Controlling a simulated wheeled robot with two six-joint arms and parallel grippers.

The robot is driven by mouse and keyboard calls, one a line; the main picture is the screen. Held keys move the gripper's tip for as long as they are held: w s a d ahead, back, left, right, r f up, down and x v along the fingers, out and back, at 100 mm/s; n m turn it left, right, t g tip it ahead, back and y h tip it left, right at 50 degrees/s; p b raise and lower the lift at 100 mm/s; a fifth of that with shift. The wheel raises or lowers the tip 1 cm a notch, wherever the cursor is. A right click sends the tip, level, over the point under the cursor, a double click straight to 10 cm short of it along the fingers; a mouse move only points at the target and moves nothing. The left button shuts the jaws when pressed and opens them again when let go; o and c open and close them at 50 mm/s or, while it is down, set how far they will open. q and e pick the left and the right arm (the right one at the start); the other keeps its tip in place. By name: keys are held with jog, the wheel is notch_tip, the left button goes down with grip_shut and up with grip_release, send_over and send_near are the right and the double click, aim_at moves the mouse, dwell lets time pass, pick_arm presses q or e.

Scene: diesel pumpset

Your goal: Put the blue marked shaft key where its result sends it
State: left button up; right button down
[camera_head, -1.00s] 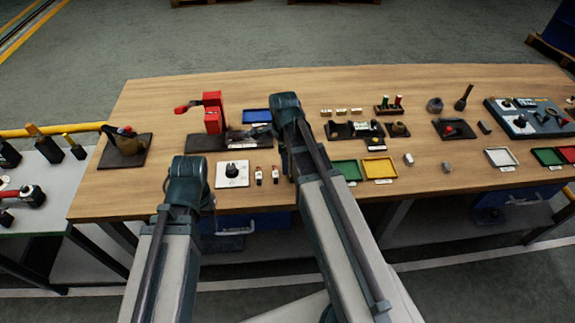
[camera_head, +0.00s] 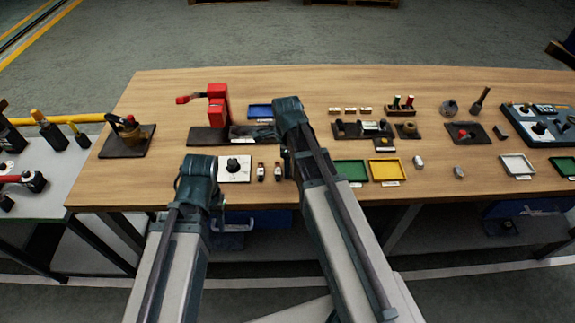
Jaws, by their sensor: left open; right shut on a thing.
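My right gripper (camera_head: 290,162) hangs over the middle of the bench, near the front of the red press's dark base. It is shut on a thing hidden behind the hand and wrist. My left gripper (camera_head: 195,190) is open over the front edge of the bench, left of a white plate with a black knob (camera_head: 235,168). I cannot make out a blue mark on any key. A blue tray (camera_head: 260,111), a green tray (camera_head: 351,171), a yellow tray (camera_head: 386,170) and a white tray (camera_head: 517,165) lie on the bench.
A red press (camera_head: 218,107) stands left of the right gripper. A dark gauge fixture (camera_head: 352,129), a red-and-green-handled gauge rack (camera_head: 402,109) and a dark panel (camera_head: 545,125) stand further right. The back strip of wooden bench is clear.

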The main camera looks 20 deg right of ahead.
jog(key=shift+c, duration=1.3)
grip_release()
jog(key=shift+r+p, duration=0.15)
jog(key=shift+p, duration=0.15)
notch_tip(320, 180, up, 12)
jog(key=p, duration=1.2)
